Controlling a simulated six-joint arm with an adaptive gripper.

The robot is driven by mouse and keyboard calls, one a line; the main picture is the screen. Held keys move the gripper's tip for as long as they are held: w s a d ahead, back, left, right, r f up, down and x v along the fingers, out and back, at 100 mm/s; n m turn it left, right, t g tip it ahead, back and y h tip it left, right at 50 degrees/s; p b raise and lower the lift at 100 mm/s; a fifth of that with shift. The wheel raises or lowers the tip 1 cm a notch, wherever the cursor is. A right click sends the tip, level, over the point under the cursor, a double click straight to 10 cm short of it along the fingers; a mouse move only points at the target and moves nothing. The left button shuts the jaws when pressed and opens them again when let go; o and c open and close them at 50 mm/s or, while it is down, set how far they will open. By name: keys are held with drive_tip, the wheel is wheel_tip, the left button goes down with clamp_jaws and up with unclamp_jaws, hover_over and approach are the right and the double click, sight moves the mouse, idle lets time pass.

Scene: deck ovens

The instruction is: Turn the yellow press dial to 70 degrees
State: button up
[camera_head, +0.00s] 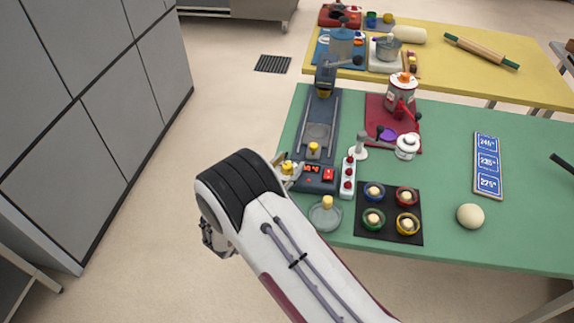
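The blue-grey press (321,108) stands at the left of the green table, with red lit displays (311,168) at its near end. A yellow knob (287,167) sits left of the displays, just beyond the black cap of my arm, and is partly hidden. Another yellow knob (314,148) stands upright behind the displays. I cannot tell which one is the dial, nor read its angle. Grey finger-like parts show close beside the left knob; contact and opening are unclear.
A white strip with red knobs (348,178) stands right of the press. A glass dish with a yellow-topped piece (326,214) is close to my arm. A black mat (389,231) holds several coloured rings. Grey cabinets (120,100) stand left, with clear floor between.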

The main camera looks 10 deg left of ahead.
clamp_jaws()
drive_tip(key=shift+m+g+h, duration=0.8)
drive_tip(key=shift+m+h, duration=0.3)
drive_tip(key=shift+h, duration=0.4)
drive_tip(key=shift+m+g+h, duration=0.5)
drive_tip(key=shift+m+h, duration=0.1)
drive_tip(key=shift+h, duration=0.2)
drive_tip(key=shift+m+g+h, duration=2.3)
drive_tip(key=shift+m+g, duration=0.1)
drive_tip(key=shift+g, duration=0.5)
unclamp_jaws()
